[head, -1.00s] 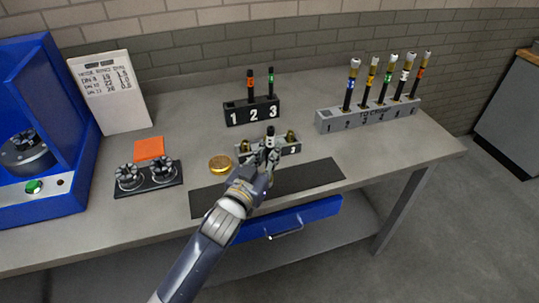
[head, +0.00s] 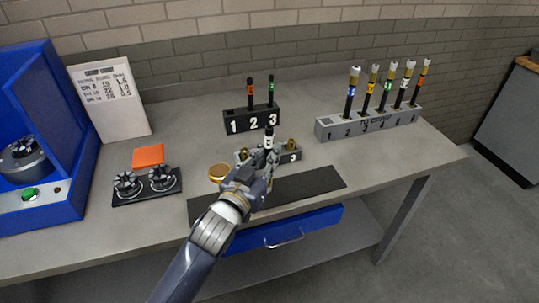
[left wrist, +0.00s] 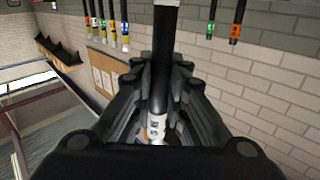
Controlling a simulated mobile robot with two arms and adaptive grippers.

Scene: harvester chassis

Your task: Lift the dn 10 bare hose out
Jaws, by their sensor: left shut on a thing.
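My left gripper (head: 266,160) is shut on a black hose (head: 271,130) with a white band, at the middle of the small grey rack (head: 312,153). The hose stands about upright. Its lower end is hidden behind my fingers, so I cannot tell if it is clear of the rack. In the left wrist view the hose (left wrist: 163,60) runs between the fingers (left wrist: 160,95), with its white band near the palm; the print is too small to read. My right gripper is not in view.
Brass fittings (head: 290,143) flank the hose on the small rack. A black rack (head: 252,122) with two hoses stands behind. A grey rack (head: 325,129) with several banded hoses stands right. A gold disc (head: 219,172) and black tray (head: 120,199) lie left. A dark mat (head: 310,186) lies in front.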

